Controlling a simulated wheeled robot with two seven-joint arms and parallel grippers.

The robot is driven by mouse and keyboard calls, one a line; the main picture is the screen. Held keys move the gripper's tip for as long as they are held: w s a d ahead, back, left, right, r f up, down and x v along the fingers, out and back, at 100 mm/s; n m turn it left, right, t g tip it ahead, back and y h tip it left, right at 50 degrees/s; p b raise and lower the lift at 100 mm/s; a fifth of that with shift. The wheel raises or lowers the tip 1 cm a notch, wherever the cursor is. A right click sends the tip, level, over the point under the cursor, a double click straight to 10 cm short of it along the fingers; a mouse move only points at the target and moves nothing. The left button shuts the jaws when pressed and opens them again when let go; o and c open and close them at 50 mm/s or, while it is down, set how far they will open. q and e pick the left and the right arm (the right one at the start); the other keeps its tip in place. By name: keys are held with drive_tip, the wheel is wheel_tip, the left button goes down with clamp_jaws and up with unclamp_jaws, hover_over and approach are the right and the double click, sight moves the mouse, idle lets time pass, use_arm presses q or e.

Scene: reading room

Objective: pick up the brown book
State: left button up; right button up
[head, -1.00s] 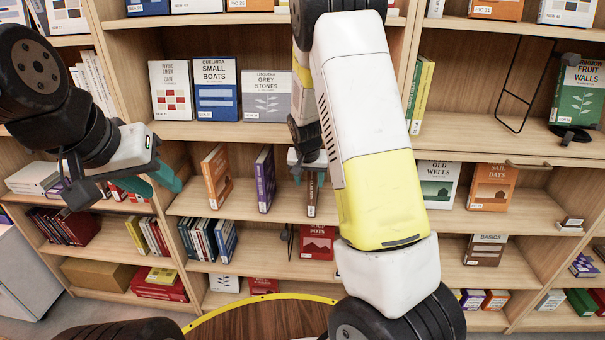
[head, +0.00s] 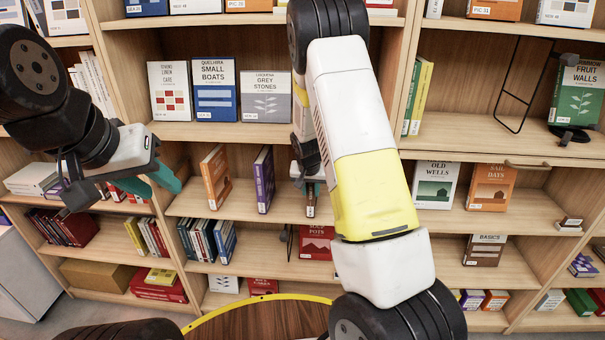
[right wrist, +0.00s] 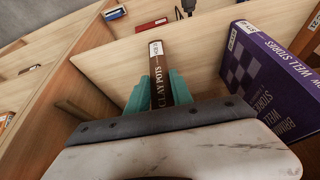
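The brown book (head: 311,207), with "CLAY POTS" on its spine, stands upright on the middle shelf. In the head view only its lower spine and white label show below my right gripper (head: 308,186). In the right wrist view the brown book (right wrist: 159,75) sits between the two teal fingers of my right gripper (right wrist: 159,88). The fingers lie close against both its sides, with no clear gap, so the gripper appears shut on it. My left gripper (head: 125,186) is open and empty, its fingers wide apart, in front of the shelves at left.
A purple book (head: 264,180) and an orange book (head: 215,178) stand left of the brown book. The purple book (right wrist: 270,85) is close by in the wrist view. A shelf divider (head: 392,110) rises at right. A round wooden table (head: 265,318) is below.

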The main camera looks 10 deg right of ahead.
clamp_jaws()
drive_tip(key=shift+r, duration=0.1)
idle(1.0)
